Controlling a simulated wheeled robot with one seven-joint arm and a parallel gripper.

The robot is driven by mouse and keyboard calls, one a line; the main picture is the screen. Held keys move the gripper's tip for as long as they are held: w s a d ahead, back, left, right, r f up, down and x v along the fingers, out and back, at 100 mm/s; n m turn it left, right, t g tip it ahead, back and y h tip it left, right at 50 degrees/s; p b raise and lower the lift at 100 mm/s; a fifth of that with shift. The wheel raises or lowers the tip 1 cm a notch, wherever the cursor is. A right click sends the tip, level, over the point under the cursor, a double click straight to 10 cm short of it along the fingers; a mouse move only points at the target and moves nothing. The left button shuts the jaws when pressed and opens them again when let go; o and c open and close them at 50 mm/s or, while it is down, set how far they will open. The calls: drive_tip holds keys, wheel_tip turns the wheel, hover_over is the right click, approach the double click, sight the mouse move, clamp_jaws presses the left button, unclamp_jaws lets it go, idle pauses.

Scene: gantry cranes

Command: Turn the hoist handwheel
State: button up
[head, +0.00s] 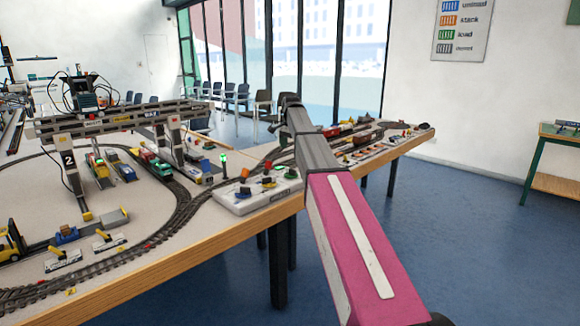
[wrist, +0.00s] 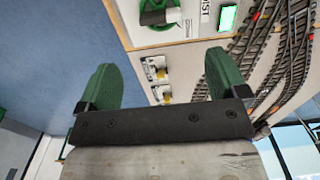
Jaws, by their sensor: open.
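The hoist handwheel, a green ring with a grey and black part across it (wrist: 160,12), is at the top edge of the wrist view and partly cut off. Lettering ending in "IST" and a lit green panel (wrist: 228,18) are to its right. My gripper (wrist: 160,63) is open, with its two green fingers wide apart and nothing between them. The handwheel lies beyond the fingertips in the picture, apart from them.
The layout table (head: 240,232) carries curved track, a gantry crane marked 2 (head: 120,118), toy trains (head: 152,161) and a control box with coloured levers (head: 256,193). Two small switches are by the table edge (wrist: 156,68). Blue floor is clear at right; chairs stand behind.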

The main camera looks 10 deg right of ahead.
sight(291, 173)
drive_tip(key=shift+m, duration=0.3)
wheel_tip(291, 173, down, 11)
drive_tip(key=shift+r, duration=0.1)
drive_tip(key=shift+c, duration=0.3)
drive_tip(key=c, duration=0.9)
